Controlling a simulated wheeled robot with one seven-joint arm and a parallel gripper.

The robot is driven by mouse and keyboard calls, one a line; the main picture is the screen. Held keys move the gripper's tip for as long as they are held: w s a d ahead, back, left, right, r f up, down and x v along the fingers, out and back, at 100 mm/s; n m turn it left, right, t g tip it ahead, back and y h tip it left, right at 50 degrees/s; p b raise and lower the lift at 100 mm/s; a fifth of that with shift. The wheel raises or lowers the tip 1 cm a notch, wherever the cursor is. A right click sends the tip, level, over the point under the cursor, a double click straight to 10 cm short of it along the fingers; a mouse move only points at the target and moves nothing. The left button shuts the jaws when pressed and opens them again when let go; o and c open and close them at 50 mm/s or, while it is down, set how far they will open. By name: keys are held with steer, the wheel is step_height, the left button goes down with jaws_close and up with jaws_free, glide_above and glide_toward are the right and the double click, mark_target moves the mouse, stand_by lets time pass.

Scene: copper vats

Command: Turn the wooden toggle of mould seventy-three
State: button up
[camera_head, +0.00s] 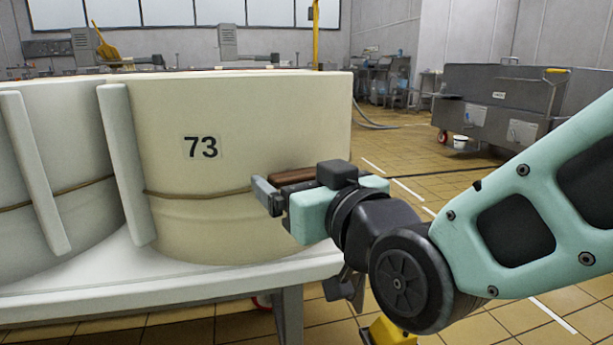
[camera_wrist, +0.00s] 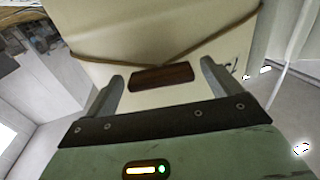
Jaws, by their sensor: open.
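Mould seventy-three (camera_head: 240,130) is a cream round mould with a black "73" label, standing on a white table. A thin brown cord runs around its lower half. The brown wooden toggle (camera_head: 292,177) shows partly behind my gripper at the mould's right side. In the wrist view the toggle (camera_wrist: 161,78) lies crosswise between the two fingers, by the cord against the mould wall. My gripper (camera_wrist: 163,82) is open, with a finger apart from each end of the toggle. In the head view my gripper (camera_head: 268,192) hides part of the toggle and cord.
Another cream mould (camera_head: 60,160) with upright slats stands close on the left. The white table (camera_head: 180,275) ends just below my gripper. A grey metal cart (camera_head: 500,105) stands at the back right, with open tiled floor before it.

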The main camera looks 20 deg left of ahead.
steer(key=c, duration=1)
steer(key=shift+m, duration=0.3)
steer(key=m+b, duration=0.1)
steer(key=m, duration=0.2)
steer(key=shift+f+m, duration=0.1)
steer(key=shift+m, duration=0.3)
steer(key=m+b, duration=0.1)
steer(key=m, duration=0.3)
steer(key=m+b, duration=0.1)
steer(key=m, duration=0.4)
steer(key=shift+b, duration=0.3)
steer(key=m, duration=0.4)
steer(key=shift+m+b, duration=0.3)
steer(key=shift+b, duration=0.05)
